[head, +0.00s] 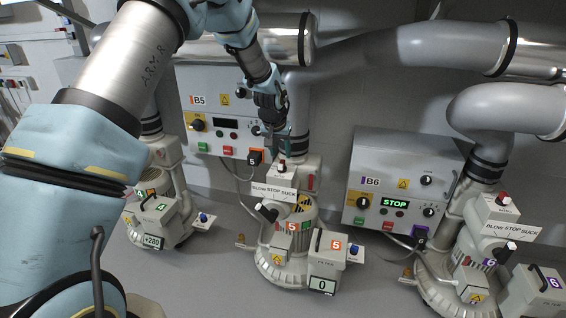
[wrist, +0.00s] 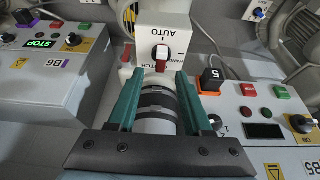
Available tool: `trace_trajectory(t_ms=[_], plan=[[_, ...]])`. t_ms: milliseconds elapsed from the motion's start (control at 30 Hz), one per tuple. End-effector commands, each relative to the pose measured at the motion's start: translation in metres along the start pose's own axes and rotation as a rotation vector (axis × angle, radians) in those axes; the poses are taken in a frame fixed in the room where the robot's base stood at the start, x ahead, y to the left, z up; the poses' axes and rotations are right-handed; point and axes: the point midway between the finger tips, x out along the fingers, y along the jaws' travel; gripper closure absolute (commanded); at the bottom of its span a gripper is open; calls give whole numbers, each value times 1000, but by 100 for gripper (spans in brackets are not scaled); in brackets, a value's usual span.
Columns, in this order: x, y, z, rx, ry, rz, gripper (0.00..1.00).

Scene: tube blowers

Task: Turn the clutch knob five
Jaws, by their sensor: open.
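The clutch knob five appears to be the red and white knob (wrist: 161,58) on a white box (wrist: 178,35) marked AUTO in the wrist view; its lower lettering is partly hidden. In the head view this box (head: 281,186) tops the blower marked 5, with a small red knob (head: 282,166) on it. My gripper (head: 274,140) is above and behind that box, in front of the B5 panel. In the wrist view, my gripper (wrist: 155,80) is open, its teal fingers spread, with the knob beyond and between the tips. I see no contact.
The B5 control box (head: 215,119) is behind my gripper; a black piece marked 5 (wrist: 211,78) is close to one finger. A pipe with dark bands (wrist: 157,105) lies between the fingers. The B6 box (head: 400,185) reads STOP. A BLOW STOP SUCK lever (head: 266,212) is lower.

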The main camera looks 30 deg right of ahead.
Motion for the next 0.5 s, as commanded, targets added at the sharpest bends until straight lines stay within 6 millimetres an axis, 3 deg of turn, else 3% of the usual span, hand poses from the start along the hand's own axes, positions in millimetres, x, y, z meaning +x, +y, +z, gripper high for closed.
trace_trajectory(t_ms=[200, 500], plan=[[37, 0, 0, 0, -1, 0, 50], [52, 0, 0, -1, 1, 0, 50]])
